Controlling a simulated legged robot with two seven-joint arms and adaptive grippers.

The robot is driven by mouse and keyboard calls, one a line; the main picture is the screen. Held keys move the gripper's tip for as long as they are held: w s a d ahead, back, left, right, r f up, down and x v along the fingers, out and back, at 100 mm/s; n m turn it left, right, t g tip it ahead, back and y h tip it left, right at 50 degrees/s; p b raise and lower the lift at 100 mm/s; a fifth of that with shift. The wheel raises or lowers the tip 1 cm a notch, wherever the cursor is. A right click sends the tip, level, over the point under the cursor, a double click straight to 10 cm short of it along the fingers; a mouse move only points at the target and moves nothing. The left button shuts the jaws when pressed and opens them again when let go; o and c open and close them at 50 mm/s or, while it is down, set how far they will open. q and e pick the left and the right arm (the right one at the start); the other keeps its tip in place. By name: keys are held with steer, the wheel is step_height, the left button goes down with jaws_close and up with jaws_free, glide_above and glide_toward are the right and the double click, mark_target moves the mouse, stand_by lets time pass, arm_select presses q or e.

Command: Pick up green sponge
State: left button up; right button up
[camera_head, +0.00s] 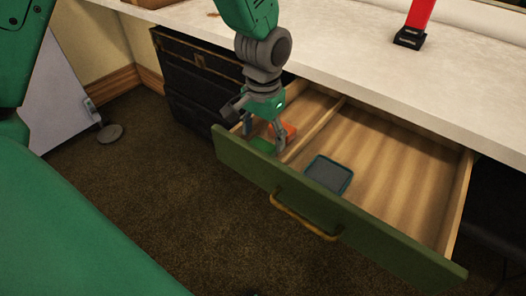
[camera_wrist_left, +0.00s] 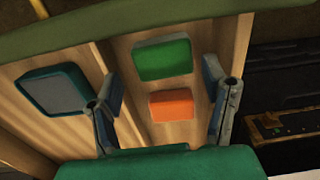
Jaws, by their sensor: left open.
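The green sponge (camera_head: 263,146) lies in the narrow left compartment of the open drawer (camera_head: 345,213). It also shows whole in the left wrist view (camera_wrist_left: 163,60), between the two fingers and beyond their tips. An orange sponge (camera_wrist_left: 171,106) lies beside it, closer to the gripper's palm; in the head view it is partly visible (camera_head: 290,130). My left gripper (camera_head: 264,140) is open above that compartment, with nothing between its fingers. In the left wrist view its fingers (camera_wrist_left: 160,92) stand apart on either side of the sponges. My right gripper is not in view.
A grey pad with a teal rim (camera_head: 328,174) lies in the wide right compartment, past the wooden divider (camera_head: 312,129). The drawer's green front has a brass handle (camera_head: 304,212). A pale countertop (camera_head: 340,50) overhangs the drawer's back. A red object on a black base (camera_head: 410,38) stands on it.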

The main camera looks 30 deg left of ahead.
mark_target(262, 145)
arm_select(q)
steer(key=f+b, duration=0.1)
steer(key=f, duration=0.1)
steer(key=f+b, duration=0.1)
steer(key=f, duration=0.1)
steer(key=shift+a+f, duration=0.2)
steer(key=shift+f, duration=0.05)
steer(key=shift+r, duration=0.1)
steer(key=shift+c, duration=0.4)
steer(key=c, duration=0.7)
steer(key=shift+o, duration=0.2)
steer(key=shift+r, duration=0.1)
step_height(262, 145, up, 10)
steer(key=p, duration=0.4)
steer(key=shift+p, duration=0.3)
steer(key=shift+o, duration=0.2)
